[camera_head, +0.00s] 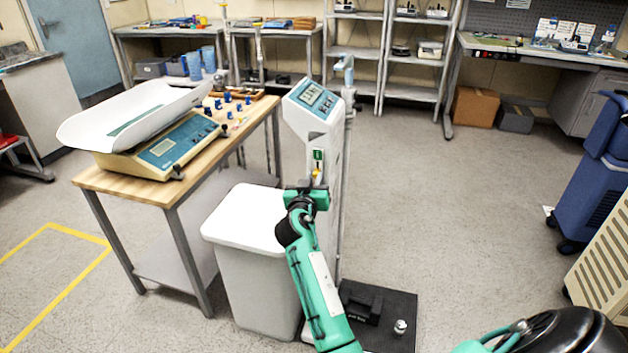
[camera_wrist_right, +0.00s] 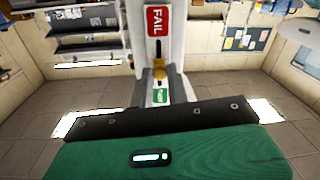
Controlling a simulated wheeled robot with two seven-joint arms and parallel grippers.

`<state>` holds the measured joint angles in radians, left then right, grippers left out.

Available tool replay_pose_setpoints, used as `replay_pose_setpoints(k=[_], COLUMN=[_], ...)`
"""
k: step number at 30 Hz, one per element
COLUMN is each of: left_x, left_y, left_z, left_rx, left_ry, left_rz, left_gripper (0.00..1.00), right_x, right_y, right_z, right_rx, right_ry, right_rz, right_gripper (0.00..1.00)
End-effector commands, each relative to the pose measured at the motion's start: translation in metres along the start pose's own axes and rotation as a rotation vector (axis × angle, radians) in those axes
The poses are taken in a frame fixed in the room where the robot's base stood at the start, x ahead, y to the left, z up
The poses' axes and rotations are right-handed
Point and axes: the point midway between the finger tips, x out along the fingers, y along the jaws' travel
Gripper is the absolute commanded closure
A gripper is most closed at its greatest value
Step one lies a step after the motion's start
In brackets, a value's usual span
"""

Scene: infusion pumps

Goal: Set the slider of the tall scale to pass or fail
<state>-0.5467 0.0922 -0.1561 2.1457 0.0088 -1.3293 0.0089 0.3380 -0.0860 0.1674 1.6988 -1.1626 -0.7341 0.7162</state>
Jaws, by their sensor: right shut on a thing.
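The tall scale (camera_head: 322,130) stands upright at the centre of the head view, with a tilted display on top. Its slider panel shows close up in the right wrist view, with a red FAIL label (camera_wrist_right: 156,20) at one end and a green label (camera_wrist_right: 159,96) at the other. The yellow slider knob (camera_wrist_right: 159,72) sits between them, close to the green label, with dark slot showing toward FAIL. My right gripper (camera_head: 317,187) is at the front of the column, shut on the knob; its fingertips are mostly hidden. My left gripper is not in view.
A white bin (camera_head: 250,221) stands close left of the column. A wooden table (camera_head: 150,190) holds a baby scale (camera_head: 165,145) and small blue items. The scale's dark base plate (camera_head: 401,325) carries weights. Open floor lies to the right, before a blue cart (camera_head: 590,190).

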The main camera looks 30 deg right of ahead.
Motion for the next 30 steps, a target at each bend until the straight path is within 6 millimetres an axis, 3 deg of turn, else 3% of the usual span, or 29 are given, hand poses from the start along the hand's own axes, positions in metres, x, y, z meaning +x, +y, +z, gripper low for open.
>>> replay_pose_setpoints(k=[8, 16, 26, 27, 30], left_x=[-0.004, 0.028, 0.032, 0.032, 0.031], left_y=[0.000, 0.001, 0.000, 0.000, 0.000], left_z=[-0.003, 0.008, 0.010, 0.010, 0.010], left_rx=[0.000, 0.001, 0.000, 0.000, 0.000], left_ry=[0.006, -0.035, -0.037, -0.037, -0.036], left_rz=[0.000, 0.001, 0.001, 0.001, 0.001], left_gripper=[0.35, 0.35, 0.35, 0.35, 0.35], right_x=[0.000, 0.000, 0.000, 0.000, 0.000], right_y=[0.001, 0.006, 0.006, 0.006, 0.006], right_z=[-0.009, -0.037, -0.040, -0.040, -0.040], right_rx=[0.002, 0.002, 0.002, 0.002, 0.002], right_ry=[0.001, 0.001, 0.004, 0.005, 0.004], right_rz=[0.000, 0.000, 0.000, 0.000, 0.000], right_gripper=[1.00, 1.00, 1.00, 0.80, 0.62])
